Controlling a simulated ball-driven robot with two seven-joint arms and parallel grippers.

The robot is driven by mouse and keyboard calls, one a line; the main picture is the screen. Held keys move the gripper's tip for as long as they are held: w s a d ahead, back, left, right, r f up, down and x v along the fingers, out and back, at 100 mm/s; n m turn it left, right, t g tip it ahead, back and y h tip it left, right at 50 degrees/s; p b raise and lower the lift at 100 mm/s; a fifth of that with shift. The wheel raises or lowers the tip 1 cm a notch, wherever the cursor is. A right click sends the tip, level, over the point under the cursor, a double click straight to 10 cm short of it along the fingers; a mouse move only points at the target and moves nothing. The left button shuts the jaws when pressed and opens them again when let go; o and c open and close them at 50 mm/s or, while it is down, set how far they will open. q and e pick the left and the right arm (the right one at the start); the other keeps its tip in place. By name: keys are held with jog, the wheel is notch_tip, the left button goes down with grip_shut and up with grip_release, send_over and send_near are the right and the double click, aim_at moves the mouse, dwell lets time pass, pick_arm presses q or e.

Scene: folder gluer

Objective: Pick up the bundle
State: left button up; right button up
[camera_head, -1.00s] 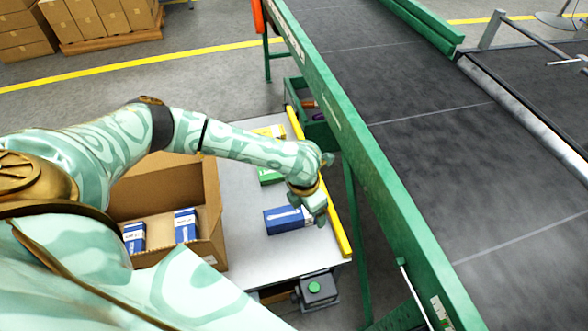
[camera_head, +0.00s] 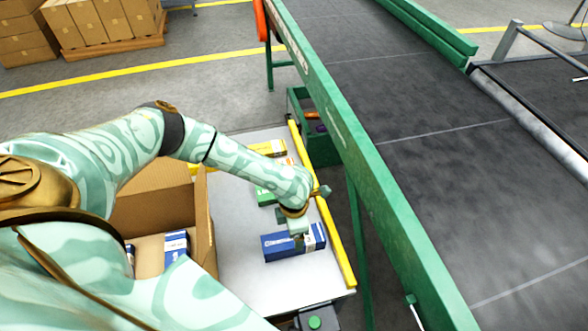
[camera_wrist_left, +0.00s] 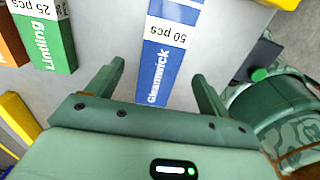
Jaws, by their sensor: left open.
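In the left wrist view the left gripper (camera_wrist_left: 157,75) is open, with one finger on each side of the bundle and a gap at each side. I cannot tell how far the fingers reach down beside it. My right gripper is not in view.
A green Lintling pack (camera_wrist_left: 46,38) and an orange pack (camera_wrist_left: 10,42) lie left of the bundle in the wrist view. An open carton (camera_head: 205,228) holds blue bundles. A yellow rail (camera_head: 335,243) edges the table, with the green conveyor frame (camera_head: 372,183) beyond.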

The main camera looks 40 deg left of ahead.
aim_at(293, 242)
pick_arm(q)
notch_tip(293, 242, down, 4)
jog(key=shift+s+f+b, duration=0.15)
jog(key=shift+f+b, duration=0.05)
jog(key=shift+b, duration=0.55)
jog(key=shift+f, duration=0.25)
jog(key=c, duration=1.2)
jog(key=shift+r, duration=0.1)
jog(key=shift+c, duration=0.4)
